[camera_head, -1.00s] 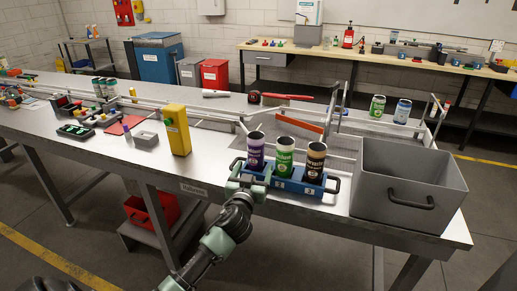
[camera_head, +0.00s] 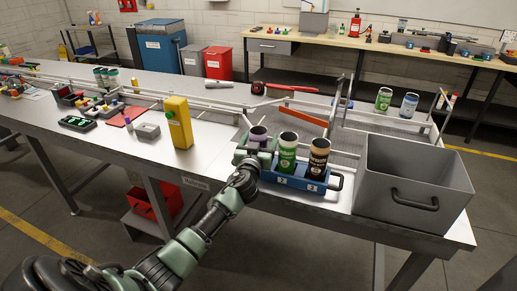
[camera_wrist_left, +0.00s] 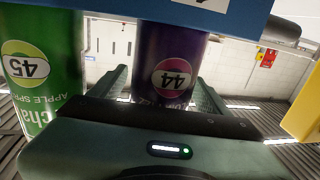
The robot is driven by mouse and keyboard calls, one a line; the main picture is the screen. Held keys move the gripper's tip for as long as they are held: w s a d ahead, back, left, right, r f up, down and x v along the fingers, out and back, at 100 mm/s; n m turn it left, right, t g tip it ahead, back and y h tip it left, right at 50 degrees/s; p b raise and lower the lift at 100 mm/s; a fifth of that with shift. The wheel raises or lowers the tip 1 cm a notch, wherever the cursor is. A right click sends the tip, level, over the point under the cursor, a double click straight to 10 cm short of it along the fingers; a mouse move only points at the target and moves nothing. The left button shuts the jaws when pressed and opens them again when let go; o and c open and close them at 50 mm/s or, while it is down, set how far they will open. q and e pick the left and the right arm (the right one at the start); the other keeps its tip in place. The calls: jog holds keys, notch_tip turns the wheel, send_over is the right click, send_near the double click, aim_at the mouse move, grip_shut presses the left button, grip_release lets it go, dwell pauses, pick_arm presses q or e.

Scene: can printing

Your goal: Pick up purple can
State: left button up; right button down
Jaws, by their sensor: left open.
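The purple can (camera_head: 258,135) stands upright in the left slot of the blue holder (camera_head: 297,185) on the table. My left gripper (camera_head: 254,153) is at this can, and its arm hides the can's lower part. In the left wrist view the purple can (camera_wrist_left: 170,60), marked 44, stands between the two fingers of my left gripper (camera_wrist_left: 168,95), which are open around it. I cannot tell if a finger touches the can. My right gripper does not show.
A green can (camera_head: 287,155) and a dark brown can (camera_head: 318,160) stand close beside it in the holder. The green can (camera_wrist_left: 40,70) also shows in the left wrist view. A grey bin (camera_head: 400,205) is right of the holder. A yellow box (camera_head: 178,122) stands to the left.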

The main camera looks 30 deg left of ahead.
pick_arm(q)
jog(key=c, duration=1.4)
